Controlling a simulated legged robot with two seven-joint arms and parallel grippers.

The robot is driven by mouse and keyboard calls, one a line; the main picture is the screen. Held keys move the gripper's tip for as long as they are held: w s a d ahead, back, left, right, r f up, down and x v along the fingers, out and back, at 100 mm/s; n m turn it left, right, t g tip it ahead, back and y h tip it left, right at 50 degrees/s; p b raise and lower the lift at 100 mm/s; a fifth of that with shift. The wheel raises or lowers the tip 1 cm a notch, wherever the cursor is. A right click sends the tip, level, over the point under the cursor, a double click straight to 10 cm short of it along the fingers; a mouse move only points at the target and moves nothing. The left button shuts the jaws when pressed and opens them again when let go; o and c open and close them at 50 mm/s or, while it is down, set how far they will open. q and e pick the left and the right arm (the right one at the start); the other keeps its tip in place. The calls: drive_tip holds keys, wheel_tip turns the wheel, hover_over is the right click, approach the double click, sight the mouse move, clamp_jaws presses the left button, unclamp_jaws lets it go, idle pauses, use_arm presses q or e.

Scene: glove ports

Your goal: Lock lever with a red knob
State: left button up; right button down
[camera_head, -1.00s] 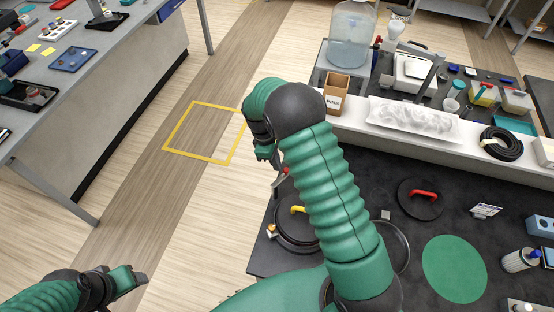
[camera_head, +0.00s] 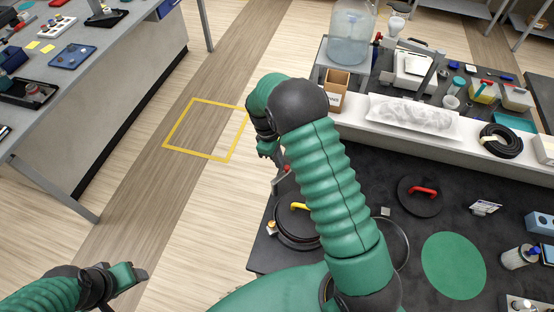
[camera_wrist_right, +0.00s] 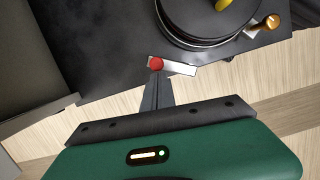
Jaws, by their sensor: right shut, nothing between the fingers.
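The lever's red knob (camera_wrist_right: 157,65) shows in the right wrist view, on a short light metal lever (camera_wrist_right: 184,69) beside the round black port (camera_wrist_right: 200,28). My right gripper (camera_wrist_right: 156,78) is shut and empty, its fingertips right at the knob; I cannot tell whether they touch it. In the head view the right gripper (camera_head: 276,156) is at the left edge of the black bench, partly hidden by its own arm. The port's yellow handle (camera_head: 299,206) shows just below it. My left gripper (camera_head: 132,275) is over the floor at the lower left, and its opening is unclear.
The black bench (camera_head: 375,175) also carries a round lid with a red handle (camera_head: 423,190), a green disc (camera_head: 454,266) and a brass-coloured latch (camera_wrist_right: 271,22) on the port's rim. A white shelf (camera_head: 395,133) runs behind. Open floor lies to the left.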

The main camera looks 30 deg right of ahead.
drive_tip(key=m, duration=0.1)
drive_tip(key=s+m, duration=0.1)
drive_tip(key=m, duration=0.1)
drive_tip(key=d+m, duration=0.1)
drive_tip(key=shift+s+m+y, duration=0.3)
drive_tip(key=shift+s+y, duration=0.05)
drive_tip(key=shift+y, duration=0.05)
drive_tip(key=shift+s+a+m+t+y+p, duration=0.35)
drive_tip(key=shift+s+m, duration=0.55)
drive_tip(key=shift+m, duration=1.4)
drive_tip(key=shift+s+a+m+g+y, duration=0.15)
drive_tip(key=shift+s+m+y, duration=0.6)
drive_tip(key=shift+m, duration=1.55)
drive_tip(key=shift+s+a+m+t+y+p, duration=0.3)
drive_tip(key=shift+s+m, duration=0.75)
drive_tip(key=shift+m, duration=1.25)
drive_tip(key=shift+a, duration=0.1)
